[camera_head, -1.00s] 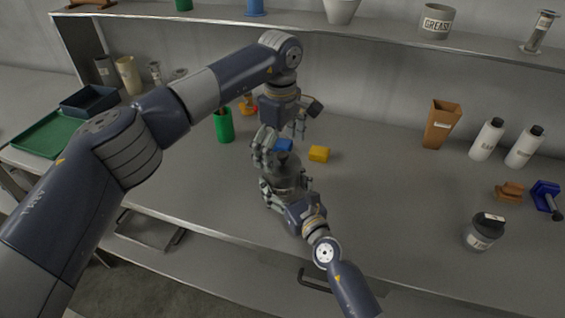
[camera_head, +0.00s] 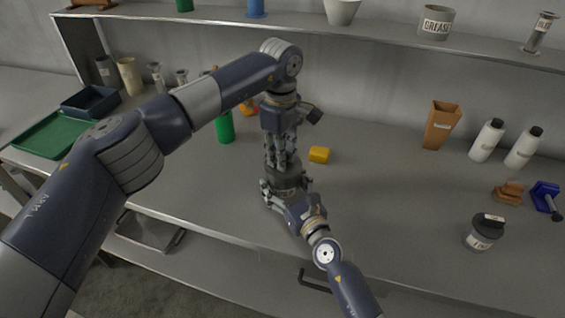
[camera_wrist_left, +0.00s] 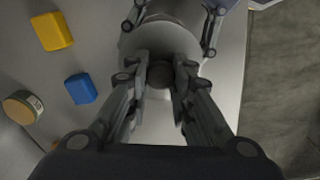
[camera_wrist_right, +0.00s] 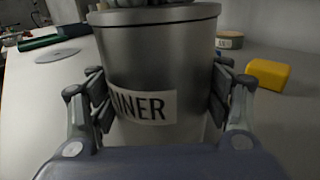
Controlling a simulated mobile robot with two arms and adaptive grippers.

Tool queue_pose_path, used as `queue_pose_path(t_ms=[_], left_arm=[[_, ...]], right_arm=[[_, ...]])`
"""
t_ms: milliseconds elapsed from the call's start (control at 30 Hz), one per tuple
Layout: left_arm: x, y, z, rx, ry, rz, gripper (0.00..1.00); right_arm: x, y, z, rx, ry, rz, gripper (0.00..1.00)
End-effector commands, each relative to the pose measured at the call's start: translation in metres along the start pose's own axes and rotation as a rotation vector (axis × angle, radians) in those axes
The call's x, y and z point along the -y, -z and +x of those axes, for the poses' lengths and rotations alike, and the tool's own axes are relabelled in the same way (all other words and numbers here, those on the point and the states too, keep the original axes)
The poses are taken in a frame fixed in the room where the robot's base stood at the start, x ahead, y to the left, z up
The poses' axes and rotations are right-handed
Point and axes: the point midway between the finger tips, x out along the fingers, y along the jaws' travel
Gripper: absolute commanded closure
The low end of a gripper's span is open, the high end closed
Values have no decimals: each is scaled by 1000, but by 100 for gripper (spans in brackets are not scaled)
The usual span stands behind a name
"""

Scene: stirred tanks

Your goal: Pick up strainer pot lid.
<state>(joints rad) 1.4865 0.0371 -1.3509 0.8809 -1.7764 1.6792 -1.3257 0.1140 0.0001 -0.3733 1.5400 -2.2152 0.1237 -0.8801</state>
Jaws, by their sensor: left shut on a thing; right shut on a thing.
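The strainer pot (camera_wrist_right: 160,65) is a dark grey metal cylinder with a label ending in "NER". It stands upright, and its lid (camera_wrist_right: 155,15) sits on its rim. In the left wrist view the round lid (camera_wrist_left: 135,42) has a dark knob (camera_wrist_left: 160,74) at its middle. My left gripper (camera_wrist_left: 160,78) points down from above, shut on the knob. My right gripper (camera_wrist_right: 158,108) is shut around the pot's body from the side. In the head view my left gripper (camera_head: 283,162) is directly above my right gripper (camera_head: 285,190), and both hide much of the pot.
A yellow block (camera_head: 319,154) lies right of the pot, and a blue block (camera_wrist_left: 81,88) lies close by. A green cylinder (camera_head: 224,128) stands behind left. A lidded grey jar (camera_head: 483,233) stands at right. The bench (camera_head: 390,205) between pot and jar is clear.

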Motion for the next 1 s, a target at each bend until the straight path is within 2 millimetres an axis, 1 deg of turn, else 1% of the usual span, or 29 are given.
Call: queue_pose_path(t_ms=[33, 67, 167, 233, 333, 500, 600, 700, 833, 1000], left_arm=[[1, 0, 8, 1, 7, 0, 100], [1, 0, 8, 1, 7, 0, 100], [1, 0, 6, 0, 7, 0, 100], [1, 0, 1, 0, 6, 0, 100], [0, 0, -16, -1, 3, 0, 100], [0, 0, -54, -2, 2, -1, 100], [0, 0, -73, -2, 2, 0, 100], [0, 0, -86, 0, 2, -1, 100], [0, 0, -95, 0, 4, 0, 100], [0, 0, -97, 1, 5, 0, 100]], right_arm=[[-2, -3, 1, 6, -4, -2, 55], [-2, -3, 1, 7, -4, -2, 55], [-3, -3, 1, 8, -4, -3, 55], [-3, -4, 1, 8, -4, -3, 55], [-3, -4, 1, 8, -4, -3, 55], [-2, -3, 1, 6, -2, -2, 55], [-1, -2, 1, 5, -2, -2, 55], [-1, -2, 1, 5, -2, -2, 55], [-1, -2, 1, 5, -1, -1, 55], [-1, -2, 0, 5, -1, -1, 55]])
